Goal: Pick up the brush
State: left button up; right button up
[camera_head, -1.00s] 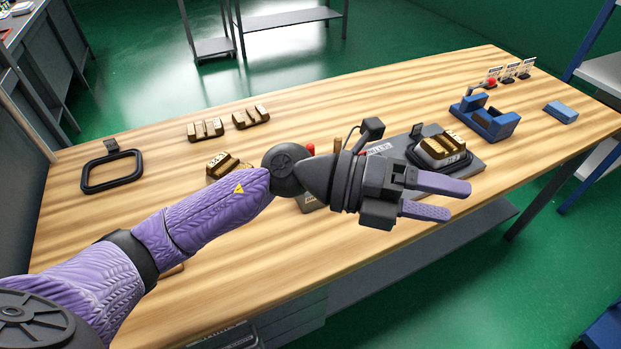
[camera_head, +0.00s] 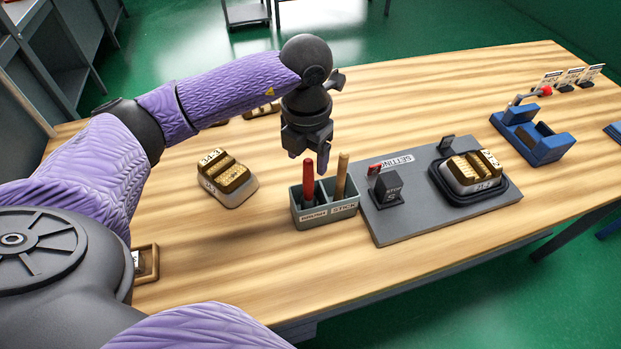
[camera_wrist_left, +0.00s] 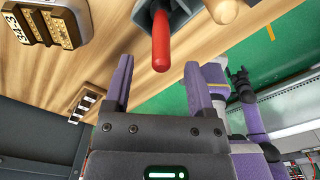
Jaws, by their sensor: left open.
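The brush shows as a red handle (camera_head: 308,182) standing upright in the left compartment, labelled BRUSH, of a grey-green holder (camera_head: 325,213). Its lower end is hidden inside. In the left wrist view the red handle (camera_wrist_left: 161,45) points toward my left gripper (camera_wrist_left: 158,75), its end near the gap between the fingertips. In the head view my left gripper (camera_head: 308,157) points down just above the handle, open and empty. What seems to be my right gripper (camera_wrist_left: 241,85) shows small and dark in the left wrist view; its jaws are unclear.
A wooden stick (camera_head: 342,176) stands in the STICK compartment, close beside the brush. A grey plate (camera_head: 400,226) with a STOP block (camera_head: 387,188) lies right of the holder.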

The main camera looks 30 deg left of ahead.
aim_at(308, 190)
pick_arm(q)
notch_tip(308, 190, down, 4)
jog(key=shift+s+r, duration=0.1)
grip_shut()
dwell(0.4)
